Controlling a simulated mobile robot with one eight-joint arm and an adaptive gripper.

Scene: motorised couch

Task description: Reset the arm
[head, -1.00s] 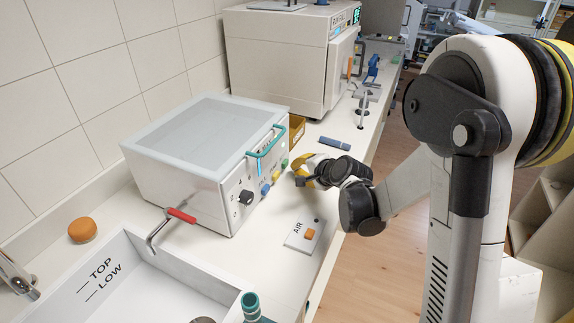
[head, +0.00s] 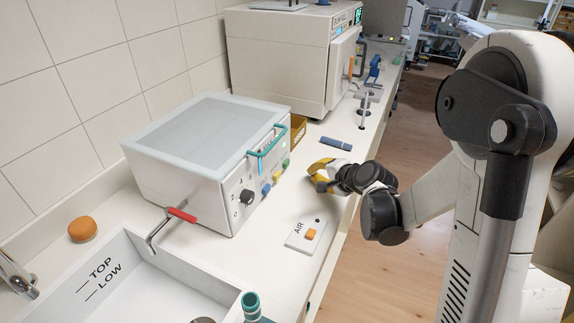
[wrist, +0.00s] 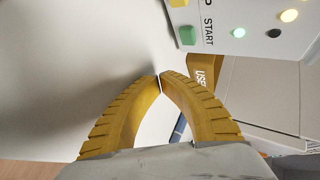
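My gripper (head: 316,176) has yellow fingers and hangs over the white counter, to the right of the white box-shaped machine's front panel. In the wrist view my gripper's (wrist: 160,76) two ribbed fingers meet at their tips, with nothing seen between them. My arm reaches in from the right side of the head view, bent at a dark joint. The machine (head: 190,185) has a grey lid, a teal handle (head: 268,140), a dark knob and coloured buttons. In the wrist view a green button (wrist: 187,36) lies beside the word START.
A blue-grey flat object (head: 336,144) and a yellow bin (head: 298,128) lie beyond the gripper. An AIR switch plate (head: 306,236) lies on the counter nearer. A sink (head: 150,285) with a red-handled lever (head: 181,215) is at front left. Open floor lies right of the counter.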

